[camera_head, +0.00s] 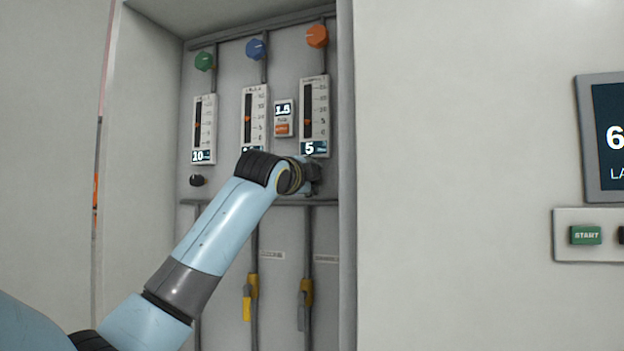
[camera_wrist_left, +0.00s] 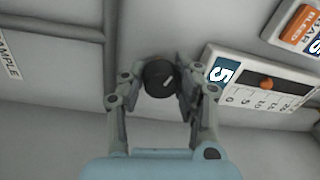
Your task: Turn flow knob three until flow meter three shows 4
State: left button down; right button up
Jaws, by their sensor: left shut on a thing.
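Flow meter three (camera_head: 314,108) is the rightmost scale in the recess, and its display reads 5. It also shows in the left wrist view (camera_wrist_left: 262,86), with the same 5. Flow knob three (camera_wrist_left: 158,78) is a black round knob with a white mark, seen in the left wrist view between my fingers. My left gripper (camera_wrist_left: 163,80) is shut on this knob. In the head view the left gripper (camera_head: 312,178) is just below flow meter three, and the knob is hidden there. My right gripper is in neither view.
Flow meter one (camera_head: 204,128) reads 10, with a black knob (camera_head: 197,180) below it. My arm partly covers the display of flow meter two (camera_head: 254,115). A small 1.5 display (camera_head: 283,118) sits between meters two and three. The recess's right wall (camera_head: 347,150) is close to my gripper.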

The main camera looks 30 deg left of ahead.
pick_arm(q)
jog(key=shift+f+n, duration=0.1)
jog(key=shift+n, duration=1.5)
jog(key=c, duration=0.9)
grip_release()
jog(key=shift+c, duration=0.2)
